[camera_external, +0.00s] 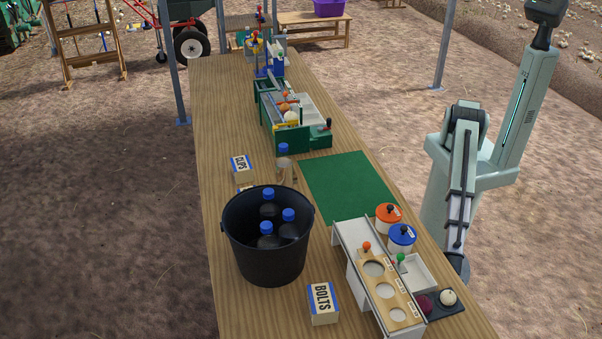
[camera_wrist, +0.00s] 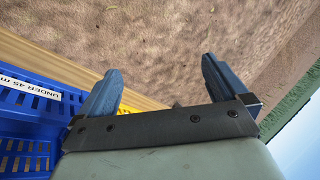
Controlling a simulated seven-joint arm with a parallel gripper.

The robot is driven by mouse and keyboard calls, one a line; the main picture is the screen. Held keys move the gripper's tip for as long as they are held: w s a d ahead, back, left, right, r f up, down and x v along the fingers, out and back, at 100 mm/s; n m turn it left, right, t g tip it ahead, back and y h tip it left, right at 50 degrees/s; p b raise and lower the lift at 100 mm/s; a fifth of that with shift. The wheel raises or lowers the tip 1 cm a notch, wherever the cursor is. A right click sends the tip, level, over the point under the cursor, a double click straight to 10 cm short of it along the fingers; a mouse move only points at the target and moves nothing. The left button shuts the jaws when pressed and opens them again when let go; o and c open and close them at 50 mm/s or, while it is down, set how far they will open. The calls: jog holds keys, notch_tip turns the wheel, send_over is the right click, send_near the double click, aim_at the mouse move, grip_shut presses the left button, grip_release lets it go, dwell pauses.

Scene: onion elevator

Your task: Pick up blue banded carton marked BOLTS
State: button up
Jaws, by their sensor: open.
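The carton marked BOLTS (camera_external: 323,317) is a small tan box with a white label and blue edging. It sits upright on the near part of the table, right of the black bucket and left of the white rack. A similar carton marked CLIPS (camera_external: 241,166) stands farther back, behind the bucket. My gripper (camera_wrist: 160,85) shows in the wrist view with its two blue-grey fingers spread wide and nothing between them. I cannot make it out clearly in the external view. The BOLTS carton is not in the wrist view.
The black bucket (camera_external: 265,263) holds several dark blue-capped bottles. A white rack (camera_external: 352,255) with a holed wooden plate stands at right. A green mat (camera_external: 348,188) lies clear behind it. A blue crate (camera_wrist: 25,125) labelled UNDER 45 is left of my gripper.

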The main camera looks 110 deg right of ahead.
jog(key=s+a+r+y, duration=0.2)
jog(key=a+r+y, duration=0.2)
jog(key=a+r, duration=0.8)
jog(key=s+a+r+y, duration=0.2)
jog(key=a+r+y, duration=0.2)
jog(key=a+r, duration=0.85)
jog(key=a+r+y, duration=0.3)
jog(key=a+r, duration=0.2)
jog(key=r, duration=0.7)
notch_tip(320, 180, up, 10)
jog(key=n+t+h, duration=0.4)
jog(key=n+h, duration=0.2)
send_over(322, 296)
jog(key=s+a, duration=0.4)
jog(key=s, duration=0.6)
jog(key=s+a, duration=0.4)
jog(key=s, duration=0.6)
jog(key=shift+s+f, duration=0.1)
jog(key=shift+s, duration=0.1)
jog(key=w+d+m+t+h, duration=0.1)
jog(key=w+d+h, duration=0.1)
jog(key=w+d, duration=0.6)
jog(key=w+d+h, duration=0.2)
jog(key=w+d, duration=0.2)
jog(key=w, duration=0.8)
jog(key=shift+h, duration=0.3)
jog(key=x, duration=0.8)
jog(key=shift+f, duration=0.1)
jog(key=shift+x, duration=2.85)
